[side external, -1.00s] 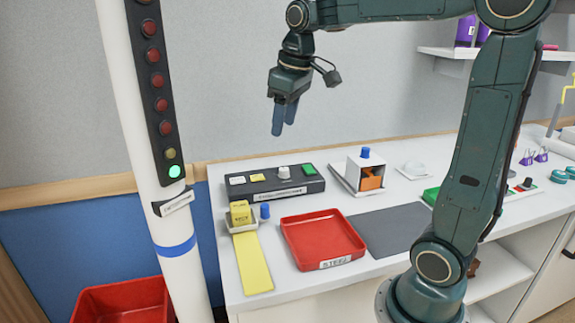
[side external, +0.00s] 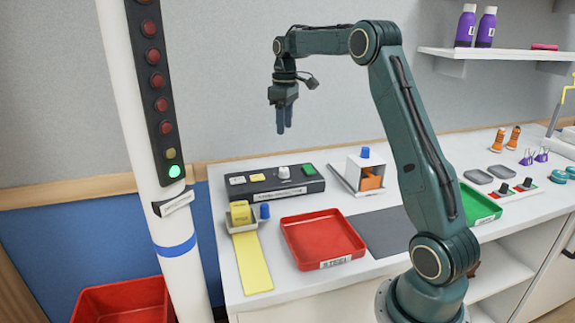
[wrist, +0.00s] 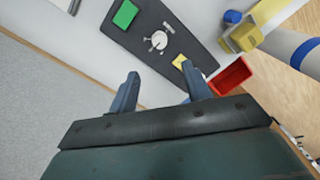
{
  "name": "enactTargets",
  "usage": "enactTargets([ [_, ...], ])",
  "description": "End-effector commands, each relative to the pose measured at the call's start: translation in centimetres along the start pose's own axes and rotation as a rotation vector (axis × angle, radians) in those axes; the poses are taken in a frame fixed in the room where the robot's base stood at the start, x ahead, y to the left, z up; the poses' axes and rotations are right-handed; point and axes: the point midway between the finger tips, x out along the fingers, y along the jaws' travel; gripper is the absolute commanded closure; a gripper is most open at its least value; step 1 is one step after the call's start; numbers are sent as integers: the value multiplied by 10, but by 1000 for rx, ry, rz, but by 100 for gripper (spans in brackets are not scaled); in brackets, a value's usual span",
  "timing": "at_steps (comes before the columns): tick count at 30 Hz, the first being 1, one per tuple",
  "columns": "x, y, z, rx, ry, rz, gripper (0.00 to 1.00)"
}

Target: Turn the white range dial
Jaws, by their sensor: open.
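The white range dial (side external: 283,172) stands on top of the black control panel (side external: 270,188) near the back wall. On the panel, a green button (side external: 308,169) is to its right, and a yellow button (side external: 257,178) and a white button (side external: 237,180) are to its left. My gripper (side external: 284,131) points down, open and empty, above the dial and apart from it. In the wrist view, the dial (wrist: 159,40) shows beyond the gap between my open fingers (wrist: 160,87). The right finger partly hides the panel's end.
A yellow block (side external: 240,212) and a blue knob (side external: 265,211) stand before the panel. A red tray (side external: 296,259) lies in front. A white box with a blue knob (side external: 365,153) stands right. A post with lights (side external: 172,235) rises at left.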

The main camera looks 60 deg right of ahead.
Motion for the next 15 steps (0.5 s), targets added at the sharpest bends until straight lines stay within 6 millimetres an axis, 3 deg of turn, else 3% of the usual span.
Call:
enactTargets([
  [8, 3, 2, 0, 0, -1, -1, 51],
  [15, 17, 1, 0, 0, -2, -3, 51],
])
